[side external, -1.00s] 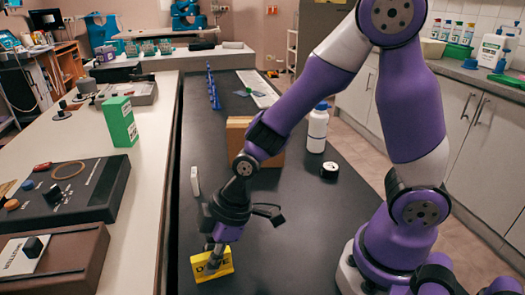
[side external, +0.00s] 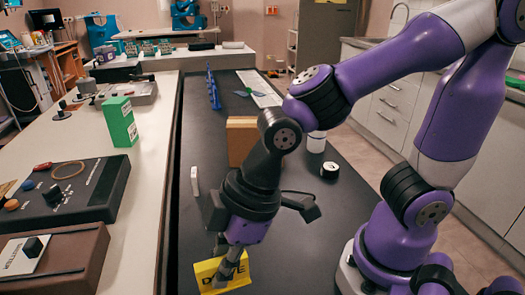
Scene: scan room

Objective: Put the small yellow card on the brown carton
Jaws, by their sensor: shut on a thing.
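The small yellow card (side external: 209,275) with dark lettering is at the bottom of the side external view, near the front of the dark tabletop. My gripper (side external: 228,268) points down and is shut on the card, its fingers covering part of the lettering. Whether the card is clear of the tabletop is hard to tell. The brown carton (side external: 241,142) stands farther back on the dark tabletop, behind my arm, which hides its right part.
A white bottle (side external: 316,142) and a black-and-white roll (side external: 329,170) stand right of the carton. A small white block (side external: 195,181) stands at the left edge of the dark tabletop (side external: 300,255). A blue rack (side external: 213,90) is farther back. A green box (side external: 121,122) stands on the left counter.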

